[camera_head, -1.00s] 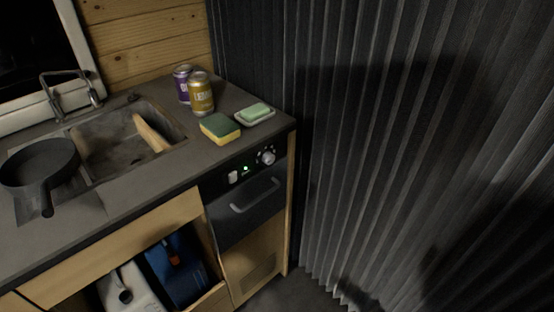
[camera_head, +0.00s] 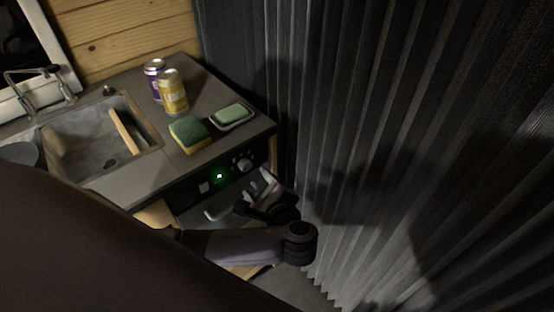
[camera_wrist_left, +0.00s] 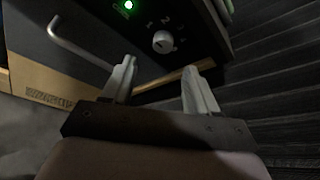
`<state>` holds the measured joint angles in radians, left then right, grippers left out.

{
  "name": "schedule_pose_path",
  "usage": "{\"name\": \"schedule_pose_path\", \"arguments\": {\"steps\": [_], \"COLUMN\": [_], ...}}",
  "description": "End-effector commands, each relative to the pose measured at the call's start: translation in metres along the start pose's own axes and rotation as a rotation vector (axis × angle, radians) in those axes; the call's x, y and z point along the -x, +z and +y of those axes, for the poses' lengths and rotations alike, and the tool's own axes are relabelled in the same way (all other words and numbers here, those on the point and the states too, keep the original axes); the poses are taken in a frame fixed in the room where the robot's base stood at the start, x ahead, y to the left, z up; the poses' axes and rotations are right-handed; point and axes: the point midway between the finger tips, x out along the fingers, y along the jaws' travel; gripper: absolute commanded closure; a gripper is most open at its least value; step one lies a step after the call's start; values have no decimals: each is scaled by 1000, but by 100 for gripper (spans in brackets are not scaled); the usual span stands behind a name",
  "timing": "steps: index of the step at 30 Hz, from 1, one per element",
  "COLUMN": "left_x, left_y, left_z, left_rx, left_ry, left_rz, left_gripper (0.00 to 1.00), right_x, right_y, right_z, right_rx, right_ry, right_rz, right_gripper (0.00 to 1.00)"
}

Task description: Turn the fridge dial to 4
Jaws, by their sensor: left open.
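The fridge dial (camera_head: 244,164) is a round light knob on the black control panel at the right end of the counter front. It also shows in the left wrist view (camera_wrist_left: 163,42), with small numbers printed around it. The fridge front (camera_wrist_left: 45,50) with its curved handle is below the panel. My left gripper (camera_head: 259,183) is in front of the fridge, just below the dial. In the left wrist view its two fingers (camera_wrist_left: 160,74) are apart and empty, with the dial beyond and between them, not touched. My right gripper is not in view.
A green light (camera_head: 220,176) and a pale switch (camera_head: 204,188) sit left of the dial. A sponge (camera_head: 189,134), a soap dish (camera_head: 233,117) and two cans (camera_head: 172,92) stand on the counter above. A pleated dark curtain (camera_head: 370,130) hangs close on the right.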

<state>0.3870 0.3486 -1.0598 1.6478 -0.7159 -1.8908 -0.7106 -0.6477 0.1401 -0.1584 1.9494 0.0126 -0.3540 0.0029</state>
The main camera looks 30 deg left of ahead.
Motion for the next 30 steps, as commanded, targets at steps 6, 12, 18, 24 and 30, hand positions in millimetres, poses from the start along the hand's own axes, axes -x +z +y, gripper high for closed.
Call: {"name": "schedule_pose_path", "arguments": {"steps": [6,12,18,24,30], "left_x": [-20,-51,-69,-72,-72], "left_y": [6,7,6,6,6], "left_z": [-3,-3,-3,-2,-2], "left_rx": [-11,-9,-8,-6,-6], "left_ry": [-5,-4,-4,-3,-3], "left_rz": [-31,-29,-24,-23,-23], "left_gripper": [41,41,41,41,74], "right_x": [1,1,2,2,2], "right_y": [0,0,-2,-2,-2], "right_z": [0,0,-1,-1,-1], "right_rx": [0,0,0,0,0], "right_ry": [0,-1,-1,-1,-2], "right_rz": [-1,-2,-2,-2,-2], "right_gripper": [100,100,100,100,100]}}
